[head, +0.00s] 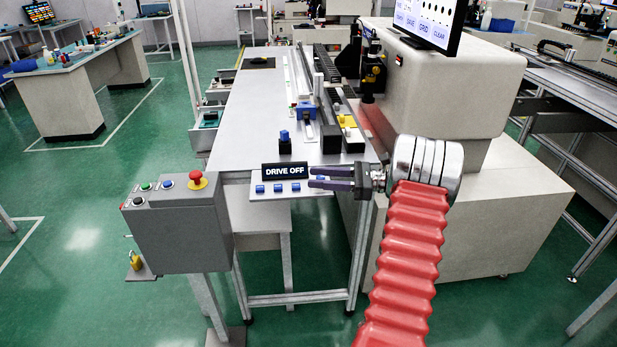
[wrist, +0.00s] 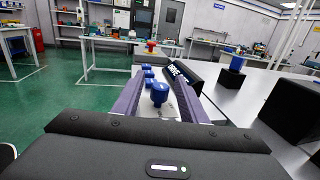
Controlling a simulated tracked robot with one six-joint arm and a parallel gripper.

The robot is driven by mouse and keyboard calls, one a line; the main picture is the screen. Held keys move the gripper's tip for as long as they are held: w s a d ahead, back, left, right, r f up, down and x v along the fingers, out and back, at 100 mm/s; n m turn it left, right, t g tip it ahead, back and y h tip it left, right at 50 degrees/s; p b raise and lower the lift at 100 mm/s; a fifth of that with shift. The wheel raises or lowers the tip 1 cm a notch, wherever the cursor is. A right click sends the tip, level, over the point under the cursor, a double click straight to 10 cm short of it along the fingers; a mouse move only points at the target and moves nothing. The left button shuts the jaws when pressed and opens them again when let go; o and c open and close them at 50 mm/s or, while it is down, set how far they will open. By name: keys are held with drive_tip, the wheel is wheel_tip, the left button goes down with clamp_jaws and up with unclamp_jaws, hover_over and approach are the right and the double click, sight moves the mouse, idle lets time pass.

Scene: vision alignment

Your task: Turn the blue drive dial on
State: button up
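A row of several small blue dials (head: 278,188) sits on a pale panel (head: 262,196) at the near end of the long bench. A black sign (head: 284,170) above them reads "DRIVE OFF". My gripper (head: 314,177) points left at the row's right end, its two dark fingers apart. In the wrist view, the nearest blue dial (wrist: 159,93) stands between the open fingers (wrist: 158,76), with visible gaps on both sides. The other dials (wrist: 148,76) line up beyond it. The sign (wrist: 180,73) shows at a slant beside the right finger.
A grey control box (head: 180,232) with a red mushroom button (head: 196,180) stands left of the panel. A blue knob on a black base (head: 284,142) stands on the bench (head: 246,115) behind the sign. A large beige machine (head: 450,85) is on the right.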

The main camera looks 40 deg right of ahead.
drive_tip(key=shift+x, duration=1.85)
drive_tip(key=shift+c, duration=0.4)
clamp_jaws()
